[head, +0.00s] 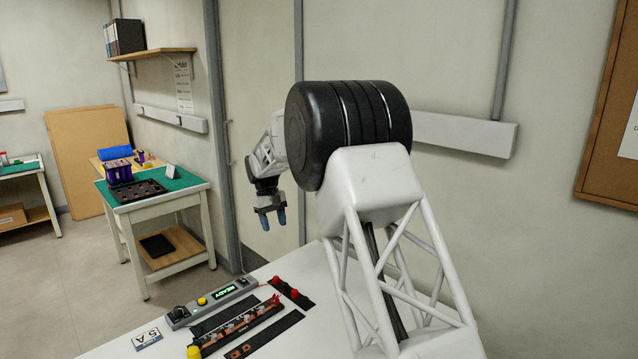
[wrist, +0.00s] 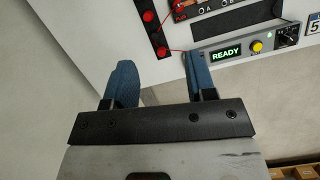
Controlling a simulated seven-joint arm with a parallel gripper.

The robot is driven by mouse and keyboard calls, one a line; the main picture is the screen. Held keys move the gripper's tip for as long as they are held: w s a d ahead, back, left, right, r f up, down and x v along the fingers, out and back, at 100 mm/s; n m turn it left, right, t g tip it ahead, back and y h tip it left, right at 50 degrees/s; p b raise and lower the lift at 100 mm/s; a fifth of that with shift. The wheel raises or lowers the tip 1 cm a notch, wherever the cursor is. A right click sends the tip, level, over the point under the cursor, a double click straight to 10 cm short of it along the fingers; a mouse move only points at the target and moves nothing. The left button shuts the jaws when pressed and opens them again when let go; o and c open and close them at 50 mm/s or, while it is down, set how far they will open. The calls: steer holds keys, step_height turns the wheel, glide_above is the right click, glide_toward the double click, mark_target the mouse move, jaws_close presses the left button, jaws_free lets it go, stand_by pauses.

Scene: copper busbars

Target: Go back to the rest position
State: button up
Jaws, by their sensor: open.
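My gripper (head: 273,218) hangs in the air past the far edge of the white table (head: 145,347), with its blue fingers pointing down. In the wrist view my gripper (wrist: 158,85) shows its two blue fingers apart, with nothing between them. A device with a lit READY display (head: 222,293) lies on the table, and it also shows in the wrist view (wrist: 226,54). A fixture with copper bars (head: 240,325) lies in front of the device.
Red knobs on a dark strip (head: 291,293) sit right of the device. A "5 A" card (head: 146,338) lies at the left. A green-topped side table (head: 195,182) with a black tray (head: 137,191) stands farther back. A wall (head: 262,100) is behind my arm.

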steer(key=s+d+r+m+t+y, duration=0.1)
steer(key=s+d+r, duration=0.4)
steer(key=s+d, duration=0.3)
steer(key=s+d+r+m+t, duration=0.1)
steer(key=s+d+r, duration=0.5)
steer(key=s, duration=0.5)
steer(key=s+d+r+m+y, duration=0.1)
steer(key=s+d+r, duration=0.4)
steer(key=s+d, duration=0.35)
steer(key=s+d+f+m+t, duration=0.1)
steer(key=s+d+f, duration=0.1)
steer(key=s, duration=0.9)
steer(key=s+d+f+m+t, duration=0.1)
steer(key=s+d+f, duration=0.2)
steer(key=s, duration=0.8)
steer(key=s+d+f+m+t, duration=0.1)
steer(key=s+d, duration=0.4)
steer(key=s, duration=0.7)
steer(key=shift+d+f+m, duration=0.25)
steer(key=shift+f+m, duration=0.25)
steer(key=shift+f, duration=0.5)
steer(key=shift+c, duration=0.3)
